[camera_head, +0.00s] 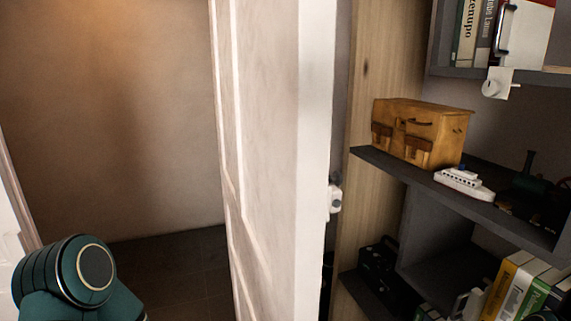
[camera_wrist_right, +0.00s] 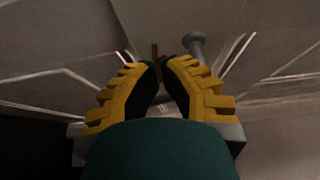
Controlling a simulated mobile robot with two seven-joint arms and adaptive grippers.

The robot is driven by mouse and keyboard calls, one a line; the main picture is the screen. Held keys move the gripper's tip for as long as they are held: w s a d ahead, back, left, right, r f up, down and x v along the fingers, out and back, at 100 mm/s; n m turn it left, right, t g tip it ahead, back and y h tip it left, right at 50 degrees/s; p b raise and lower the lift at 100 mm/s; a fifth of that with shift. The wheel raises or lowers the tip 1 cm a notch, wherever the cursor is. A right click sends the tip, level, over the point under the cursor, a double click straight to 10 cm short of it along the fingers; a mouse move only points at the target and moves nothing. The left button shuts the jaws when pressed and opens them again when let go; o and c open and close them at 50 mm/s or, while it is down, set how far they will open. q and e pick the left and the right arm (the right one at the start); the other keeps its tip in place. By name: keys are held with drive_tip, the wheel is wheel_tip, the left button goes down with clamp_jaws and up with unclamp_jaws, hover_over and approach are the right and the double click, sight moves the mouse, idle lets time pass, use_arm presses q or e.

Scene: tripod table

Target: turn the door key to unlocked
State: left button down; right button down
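The white door (camera_head: 265,150) stands ajar, seen nearly edge-on in the head view. A small white fitting (camera_head: 334,198) sits at its right edge; I cannot tell if a key is in it. In the right wrist view, my right gripper (camera_wrist_right: 160,68) has its yellow-and-black fingers converging, with tips close together. A thin brownish piece (camera_wrist_right: 156,52) shows at the tips, possibly the key; I cannot tell whether it is gripped. A grey rounded post (camera_wrist_right: 195,45) stands just right of the tips. My left gripper is out of view.
A dark shelf unit (camera_head: 400,180) stands right of the door, holding an orange-brown case (camera_head: 418,128), a white toy boat (camera_head: 463,184) and books (camera_head: 520,288). Open floor (camera_head: 175,265) lies left of the door. A teal arm link of mine fills the lower left corner.

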drive_tip(key=shift+r, duration=0.1)
idle(0.6)
drive_tip(key=w+d+b, duration=0.1)
drive_tip(key=d+b, duration=0.1)
drive_tip(key=d, duration=0.4)
drive_tip(key=shift+w+r, duration=0.15)
drive_tip(key=shift+w, duration=0.05)
drive_tip(key=shift+a, duration=0.1)
idle(0.3)
